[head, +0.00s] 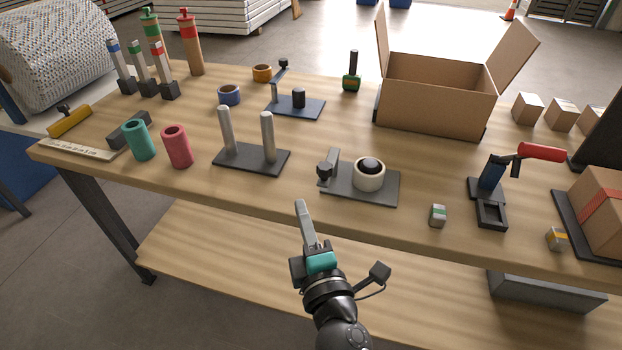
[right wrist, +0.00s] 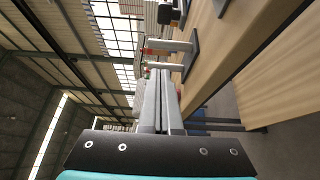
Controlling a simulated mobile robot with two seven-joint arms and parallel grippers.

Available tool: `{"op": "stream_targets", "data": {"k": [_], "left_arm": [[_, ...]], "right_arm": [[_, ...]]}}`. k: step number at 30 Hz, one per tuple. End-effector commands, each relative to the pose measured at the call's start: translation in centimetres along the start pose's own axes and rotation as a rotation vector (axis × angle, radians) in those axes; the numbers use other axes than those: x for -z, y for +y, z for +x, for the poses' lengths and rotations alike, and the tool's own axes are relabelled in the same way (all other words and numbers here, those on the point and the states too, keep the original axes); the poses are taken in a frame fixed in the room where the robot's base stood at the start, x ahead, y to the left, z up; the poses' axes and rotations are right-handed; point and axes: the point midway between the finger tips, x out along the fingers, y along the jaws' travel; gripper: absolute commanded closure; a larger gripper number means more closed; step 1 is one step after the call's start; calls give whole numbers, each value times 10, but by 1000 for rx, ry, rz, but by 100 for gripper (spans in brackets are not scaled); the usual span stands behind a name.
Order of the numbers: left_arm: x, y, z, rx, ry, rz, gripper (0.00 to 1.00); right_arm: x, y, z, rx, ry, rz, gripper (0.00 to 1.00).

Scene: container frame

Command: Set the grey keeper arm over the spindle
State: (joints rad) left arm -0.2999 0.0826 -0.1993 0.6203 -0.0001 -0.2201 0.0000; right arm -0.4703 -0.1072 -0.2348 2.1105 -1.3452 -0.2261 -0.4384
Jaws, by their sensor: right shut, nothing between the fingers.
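A grey plate (head: 385,190) near the table's front edge carries a white roll (head: 369,179) around a dark, round-topped spindle (head: 370,164). The grey keeper arm (head: 333,158) stands at the plate's left end, beside the roll and not over the spindle. A dark knob (head: 324,170) is at its near side. My right gripper (head: 301,204) is shut and empty, in front of the table edge, left of and nearer than the plate. Its closed fingers (right wrist: 160,100) also show in the right wrist view. My left gripper is not in view.
A dark base with two grey posts (head: 267,137) stands left of the plate. Behind is a blue stand (head: 313,106) with its own arm and dark post. An open carton (head: 435,95) is behind right. A small green-banded block (head: 438,214) lies to the right.

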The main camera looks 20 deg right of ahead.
Motion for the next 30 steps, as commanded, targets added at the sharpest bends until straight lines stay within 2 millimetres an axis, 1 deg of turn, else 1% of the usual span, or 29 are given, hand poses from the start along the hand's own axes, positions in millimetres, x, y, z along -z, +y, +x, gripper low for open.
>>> {"op": "stream_targets", "data": {"k": [8,11,14,23,30], "left_arm": [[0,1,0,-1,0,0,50],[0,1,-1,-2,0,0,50],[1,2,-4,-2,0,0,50],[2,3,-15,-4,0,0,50],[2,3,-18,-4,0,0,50]], "right_arm": [[0,0,0,1,0,1,100],[0,0,3,0,1,1,100],[0,1,11,0,1,1,100],[0,2,52,0,0,0,100],[0,0,89,0,0,0,100]]}}
